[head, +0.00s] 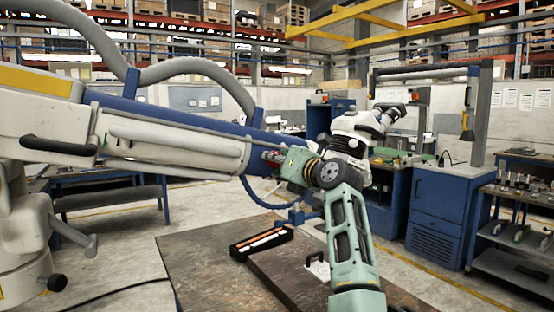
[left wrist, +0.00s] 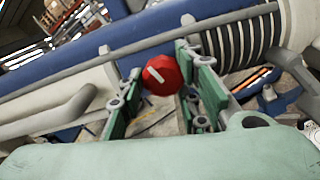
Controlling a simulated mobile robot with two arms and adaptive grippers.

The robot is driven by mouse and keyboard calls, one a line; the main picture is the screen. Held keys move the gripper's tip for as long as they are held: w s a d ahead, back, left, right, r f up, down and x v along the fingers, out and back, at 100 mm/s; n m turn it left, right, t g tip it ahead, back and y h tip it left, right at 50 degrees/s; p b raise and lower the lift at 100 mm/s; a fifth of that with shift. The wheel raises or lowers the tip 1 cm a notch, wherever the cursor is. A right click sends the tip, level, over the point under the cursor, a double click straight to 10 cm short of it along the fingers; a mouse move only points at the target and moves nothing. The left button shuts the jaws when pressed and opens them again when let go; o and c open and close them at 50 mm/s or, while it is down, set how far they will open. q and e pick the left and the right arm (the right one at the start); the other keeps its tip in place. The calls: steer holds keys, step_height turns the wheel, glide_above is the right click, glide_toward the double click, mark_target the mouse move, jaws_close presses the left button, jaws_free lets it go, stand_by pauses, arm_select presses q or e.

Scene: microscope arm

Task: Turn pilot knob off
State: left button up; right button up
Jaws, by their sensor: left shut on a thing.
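The pilot knob (left wrist: 163,75) is a red, faceted knob with a white line slanting down to the right, on the microscope arm's blue and white body. My left gripper (left wrist: 160,92) has a green-padded finger on each side of the knob and is shut on it. The microscope arm (head: 180,140) reaches in from the left. My right gripper is not in view.
A microscope head (head: 352,135) is just behind and right of my wrist. A grey hose (head: 190,68) arches over the arm. Below is a brown table (head: 205,265) with a black tray (head: 262,243).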

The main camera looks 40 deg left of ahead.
arm_select(q)
steer(key=shift+m, duration=0.4)
steer(key=o, duration=0.8)
steer(key=shift+o, duration=1.4)
steer(key=shift+s+a+r, duration=0.1)
steer(key=shift+s+r, duration=0.05)
steer(key=shift+s, duration=0.1)
steer(key=shift+w, duration=0.1)
